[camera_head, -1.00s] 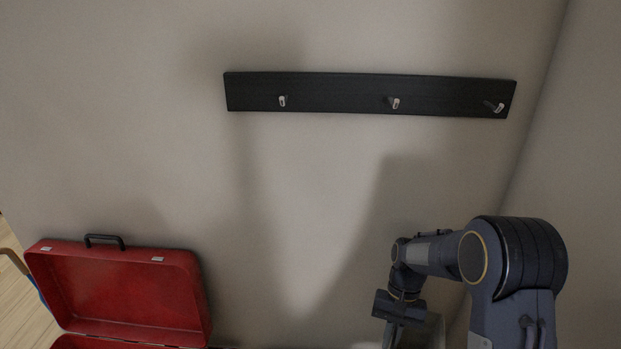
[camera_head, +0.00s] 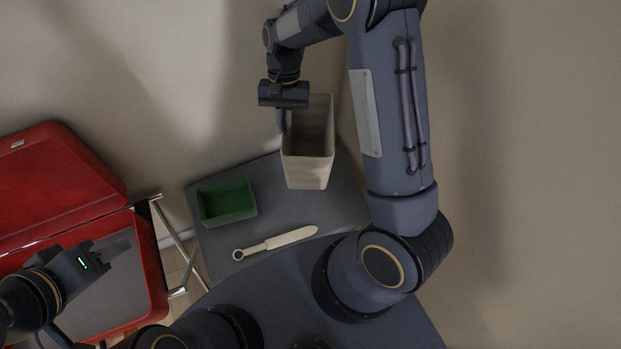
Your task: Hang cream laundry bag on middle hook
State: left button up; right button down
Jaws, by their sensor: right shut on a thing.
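The cream laundry bag (camera_head: 308,172) is a tall, open-topped, box-like bag, upright at the back right of the grey table. My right gripper (camera_head: 283,122) points down at the bag's upper left edge and is shut on it. I cannot tell whether the bag's bottom touches the table. My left gripper (camera_head: 118,246) is over the red suitcase at the lower left, apart from the bag; its finger gap is not clear. The hook rail and its middle hook are out of view now.
A green tray (camera_head: 227,202) and a cream brush-like tool with a ring end (camera_head: 285,239) lie on the grey table (camera_head: 222,250). The open red suitcase (camera_head: 50,190) rests on a metal stand (camera_head: 172,240) at left. Walls close in behind and right.

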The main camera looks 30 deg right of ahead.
jog(key=a+f+m+t+y+b, duration=0.1)
jog(key=a+m+t+b, duration=0.1)
jog(key=m, duration=0.5)
jog(key=s+a+f+m+t+b, duration=0.1)
jog(key=a+m+t+b, duration=0.1)
jog(key=m, duration=0.4)
jog(key=shift+s+a+f+m+t+y+b, duration=0.15)
jog(key=shift+a+f+m+t+y+b, duration=0.25)
jog(key=shift+a+b, duration=0.75)
jog(key=shift+d, duration=0.25)
